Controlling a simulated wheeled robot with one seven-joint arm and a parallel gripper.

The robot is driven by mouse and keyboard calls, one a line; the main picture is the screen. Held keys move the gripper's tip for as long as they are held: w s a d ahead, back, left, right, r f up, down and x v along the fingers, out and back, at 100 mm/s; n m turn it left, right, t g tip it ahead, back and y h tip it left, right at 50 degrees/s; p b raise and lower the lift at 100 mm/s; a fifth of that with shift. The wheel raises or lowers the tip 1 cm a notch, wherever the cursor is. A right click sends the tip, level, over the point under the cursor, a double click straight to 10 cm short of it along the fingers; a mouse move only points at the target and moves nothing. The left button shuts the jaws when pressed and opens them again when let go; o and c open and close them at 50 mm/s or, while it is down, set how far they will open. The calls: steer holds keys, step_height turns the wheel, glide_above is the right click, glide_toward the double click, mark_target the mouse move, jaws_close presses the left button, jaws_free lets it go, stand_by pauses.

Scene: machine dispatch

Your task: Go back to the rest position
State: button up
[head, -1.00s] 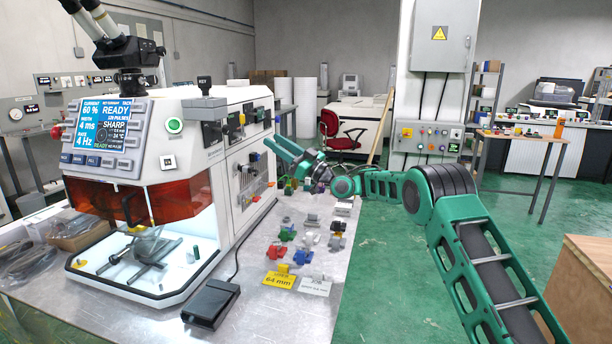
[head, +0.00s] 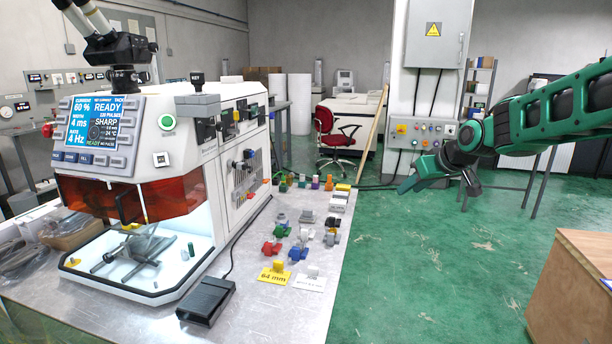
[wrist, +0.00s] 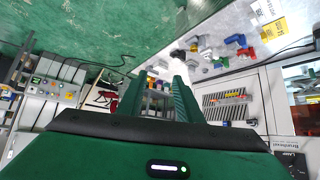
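My gripper (head: 438,188) hangs over the green floor, to the right of the metal table, with my arm reaching in from the right edge of the head view. In the wrist view its two green fingers (wrist: 159,88) stand apart with nothing held between them. The wrist picture is strongly tilted.
The metal table (head: 262,318) carries a white laser machine (head: 230,185), a black pedal (head: 207,300) and several small coloured parts. A control cabinet (head: 435,40) and red chair (head: 333,138) stand behind. A wooden crate (head: 570,290) is at lower right. Floor between is clear.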

steer(key=s+d+f+m+g+h, duration=0.25)
steer(key=s+d, duration=0.35)
steer(key=s, duration=0.7)
steer(key=s+d+f+m+g+h, duration=0.1)
steer(key=s+d+f+m+g, duration=0.3)
steer(key=s, duration=0.8)
steer(key=s+f+m+g, duration=0.1)
steer(key=s+f, duration=0.1)
steer(key=s, duration=0.9)
steer(key=s+d+f+m+g, duration=0.1)
steer(key=s+f+m, duration=0.1)
steer(key=s, duration=0.9)
steer(key=shift+d+f+y, duration=0.3)
steer(key=shift+f+y, duration=0.1)
steer(key=shift+y, duration=0.05)
steer(key=shift+w+f, duration=0.25)
steer(key=shift+w, duration=0.3)
